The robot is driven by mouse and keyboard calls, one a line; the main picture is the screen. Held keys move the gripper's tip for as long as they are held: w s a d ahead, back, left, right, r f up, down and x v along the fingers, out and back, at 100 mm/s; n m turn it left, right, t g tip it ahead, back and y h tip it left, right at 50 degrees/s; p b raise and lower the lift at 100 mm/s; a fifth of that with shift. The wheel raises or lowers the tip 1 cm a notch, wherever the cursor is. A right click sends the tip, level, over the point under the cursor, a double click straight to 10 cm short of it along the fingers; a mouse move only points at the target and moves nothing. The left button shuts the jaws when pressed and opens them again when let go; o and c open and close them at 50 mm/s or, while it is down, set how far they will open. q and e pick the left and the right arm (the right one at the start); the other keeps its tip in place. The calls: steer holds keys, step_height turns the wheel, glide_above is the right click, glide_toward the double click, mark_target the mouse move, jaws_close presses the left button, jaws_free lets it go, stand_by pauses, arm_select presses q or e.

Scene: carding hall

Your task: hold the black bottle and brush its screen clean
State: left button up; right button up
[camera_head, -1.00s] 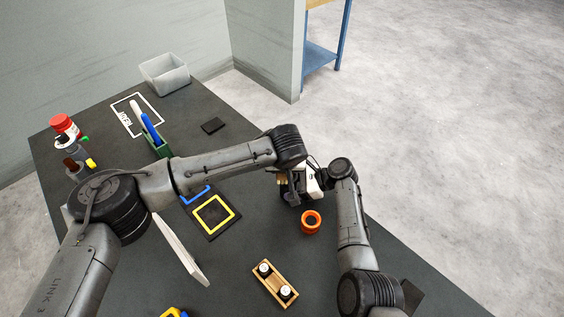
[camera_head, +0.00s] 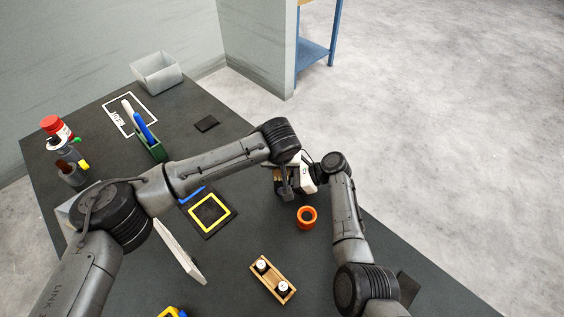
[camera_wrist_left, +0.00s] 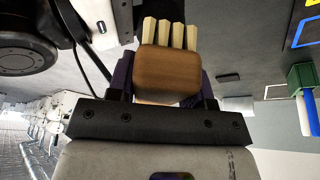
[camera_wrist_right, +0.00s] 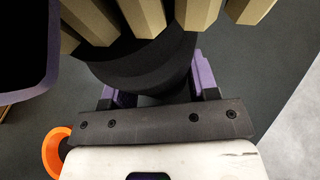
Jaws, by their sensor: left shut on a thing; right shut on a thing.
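My left gripper (camera_wrist_left: 167,82) is shut on a brush (camera_wrist_left: 172,68), a brown wooden block with thick cream tufts. In the head view my left forearm mostly hides it. My right gripper (camera_wrist_right: 158,88) is shut on the black bottle (camera_wrist_right: 140,68), a dark round body. In the right wrist view the brush tufts (camera_wrist_right: 143,15) hang across the top of the bottle, very close; I cannot tell whether they touch. The bottle's screen is not clearly visible. The right gripper's white body (camera_head: 305,178) shows in the head view, right beside the left wrist.
An orange ring (camera_head: 306,208) and a wooden holder with two small pots (camera_head: 272,279) lie near the grippers. A yellow-framed dark mat (camera_head: 196,226) is left of them. A green holder (camera_head: 153,149), grey bin (camera_head: 142,77) and red-capped jar (camera_head: 50,123) stand farther off.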

arm_select(q)
steer(key=shift+w+a+r+n, duration=0.15)
steer(key=shift+w+a+r, duration=0.1)
steer(key=shift+w+a, duration=0.25)
steer(key=shift+w+a+r+n, duration=0.15)
steer(key=shift+w+a+r, duration=0.1)
steer(key=shift+w+a, duration=0.2)
steer(key=shift+r, duration=2.85)
steer(key=shift+s+d+f, duration=0.1)
steer(key=shift+s+d, duration=0.1)
steer(key=shift+s, duration=0.05)
steer(key=shift+r, duration=1.45)
steer(key=shift+f, duration=0.15)
steer(key=shift+s+f, duration=0.1)
steer(key=shift+f, duration=3.35)
steer(key=shift+d+f, duration=0.1)
steer(key=shift+f, duration=0.8)
steer(key=shift+s+d, duration=0.15)
